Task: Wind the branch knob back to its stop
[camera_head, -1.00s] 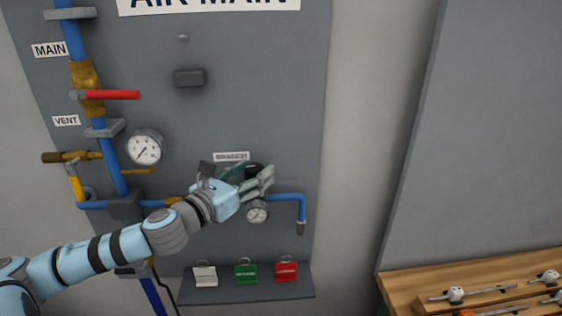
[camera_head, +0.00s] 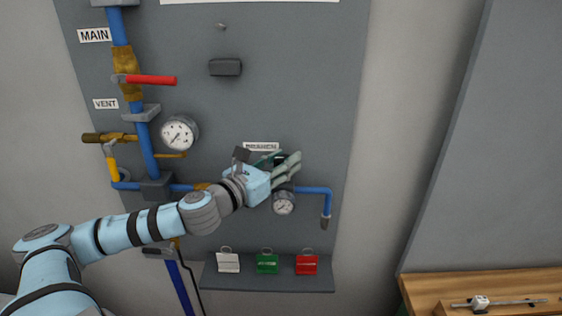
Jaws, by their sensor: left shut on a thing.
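The branch knob, black, is at the middle of the panel under the white branch label (camera_head: 261,146). It is mostly hidden behind my left gripper (camera_head: 286,164), whose fingers are shut around it. The branch gauge (camera_head: 284,203), small and round, hangs just below the fingers. The blue branch pipe (camera_head: 314,190) runs right from there and bends down. My right gripper is not in view.
The main valve's red lever (camera_head: 152,80) lies level at the upper left. The vent valve (camera_head: 102,138) and a larger gauge (camera_head: 179,133) are below it. A wooden bench (camera_head: 430,285) is at the lower right.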

